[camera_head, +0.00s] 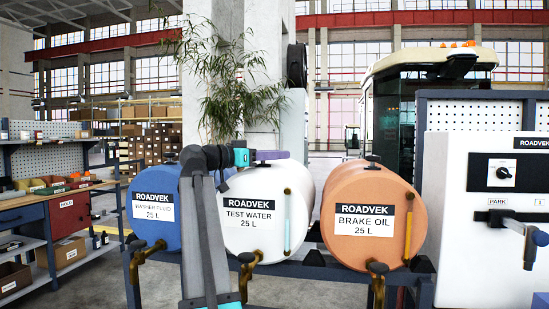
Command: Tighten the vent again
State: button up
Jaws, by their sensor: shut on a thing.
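The white TEST WATER drum (238,237) lies on its side in the middle of the rack. A dark purple vent knob (271,155) sits on top of it. My gripper (256,157) comes in from the left at the height of this knob and is shut on it. The fingertips are small and dark here, so the exact grip on the knob is hard to see. My arm crosses in front of the gap between the blue and white drums. How far the vent is screwed in cannot be told.
A blue WASHER FLUID drum (152,237) is on the left and an orange BRAKE OIL drum (340,237) on the right, with its own dark vent (372,159). Brass taps (378,268) stick out in front. A plant (228,85) hangs behind; a white cabinet (470,250) stands right.

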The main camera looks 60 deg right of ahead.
jog(key=shift+s, duration=0.1)
jog(key=o, duration=1.1)
jog(key=shift+c, duration=0.2)
jog(key=v, duration=1.3)
jog(key=shift+w+a+b, duration=0.2)
jog(key=shift+a+b, duration=0.15)
jog(key=shift+b, duration=0.05)
